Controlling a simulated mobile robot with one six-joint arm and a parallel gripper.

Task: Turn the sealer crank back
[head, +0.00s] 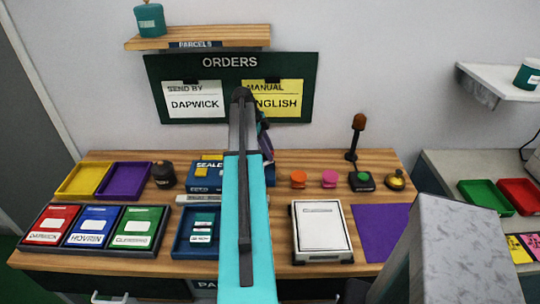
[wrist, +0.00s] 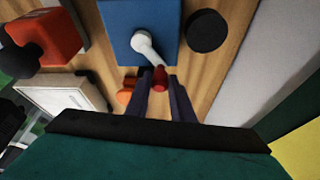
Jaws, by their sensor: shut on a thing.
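The sealer (head: 205,172) is a blue box with a yellow label at the back middle of the wooden bench, partly hidden behind my arm in the head view. In the wrist view the blue sealer (wrist: 125,35) carries a pale grey crank (wrist: 146,44) with a red knob (wrist: 160,78) at its end. The crank arm slants from the sealer's top towards the knob near the box's edge. My gripper (wrist: 158,82) has its two dark fingers on either side of the red knob and is shut on it. In the head view the fingers are mostly hidden by my arm.
A dark round pot (head: 164,174) stands left of the sealer. Orange (head: 298,179) and pink (head: 329,178) knobbed pieces stand to its right. A white device (head: 321,230) and a tray of small cards (head: 180,244) lie in front. A purple mat (head: 381,230) lies at right.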

